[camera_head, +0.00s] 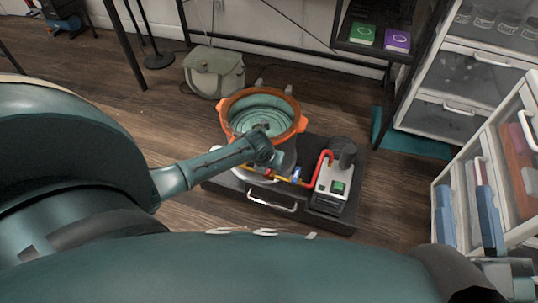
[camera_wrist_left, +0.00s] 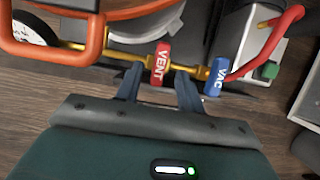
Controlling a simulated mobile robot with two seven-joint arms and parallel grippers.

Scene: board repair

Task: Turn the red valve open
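The red valve handle, marked VENT (camera_wrist_left: 160,64), sits on a brass pipe in the left wrist view. It points across the pipe, toward my gripper. My left gripper (camera_wrist_left: 158,78) is open, with one fingertip on each side of the red handle and gaps between. In the head view my left wrist reaches down to the pipe and mostly hides the fingers. My right gripper (camera_head: 497,270) is only partly seen at the bottom right corner; its fingers cannot be made out.
A blue VAC handle (camera_wrist_left: 217,77) sits close to the right on the same pipe. A red hose (camera_wrist_left: 272,43) runs to a pump (camera_head: 333,185) with a green switch. An orange-rimmed pot (camera_head: 291,127) stands behind. A white drawer unit (camera_head: 447,212) is at right.

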